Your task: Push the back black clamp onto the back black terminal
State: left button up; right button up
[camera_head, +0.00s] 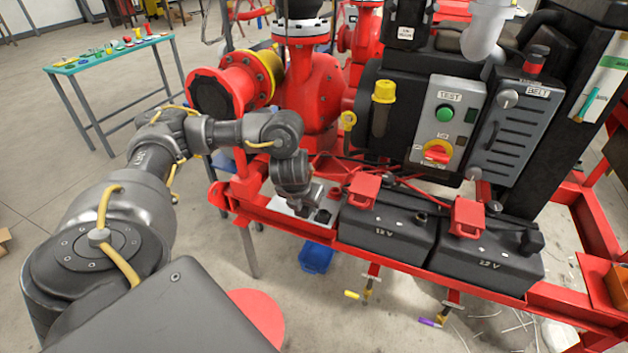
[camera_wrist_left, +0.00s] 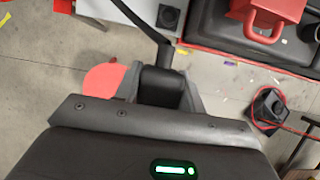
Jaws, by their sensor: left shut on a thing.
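My left gripper (camera_head: 303,203) points down over a pale plate at the left end of the battery shelf. In the left wrist view the gripper (camera_wrist_left: 160,90) is shut on a black clamp (camera_wrist_left: 158,82), and a black cable runs up from it. In the head view the held clamp is hard to make out. A bare dark post (camera_head: 421,217) stands on the left 12 V battery (camera_head: 385,228), apart from the gripper; I cannot tell for sure that it is the back black terminal. A black clamp (camera_head: 531,241) sits on the right battery (camera_head: 485,260). My right gripper is out of view.
Red clamps (camera_head: 364,189) and (camera_head: 467,217) sit on the batteries. The pale plate (camera_wrist_left: 140,14) bears a black block (camera_wrist_left: 170,17). Red pump pipes (camera_head: 312,90) and a control box (camera_head: 450,122) stand behind. A blue bin (camera_head: 316,257) is below the shelf.

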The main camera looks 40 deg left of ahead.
pick_arm(q)
jog(key=shift+s+d+r, duration=0.25)
jog(key=shift+s+r, duration=0.1)
jog(key=shift+s, duration=0.4)
jog(key=shift+w+d+r+n, duration=0.15)
jog(key=shift+d+n, duration=0.15)
jog(key=shift+d, duration=0.15)
jog(key=d+r+n+g+y, duration=0.3)
jog(key=d+n+g, duration=0.1)
jog(key=d+n, duration=0.85)
jog(key=s+d+r+n+g+h, duration=0.1)
jog(key=d+r+n+g+h, duration=0.1)
jog(key=r+n, duration=0.3)
jog(key=s+d+r+n+g+h, duration=0.2)
jog(key=d+r+n, duration=0.2)
jog(key=n, duration=1)
jog(key=shift+s+d+r+g, duration=0.2)
jog(key=shift+d+r+g, duration=0.1)
jog(key=shift+r+g, duration=0.1)
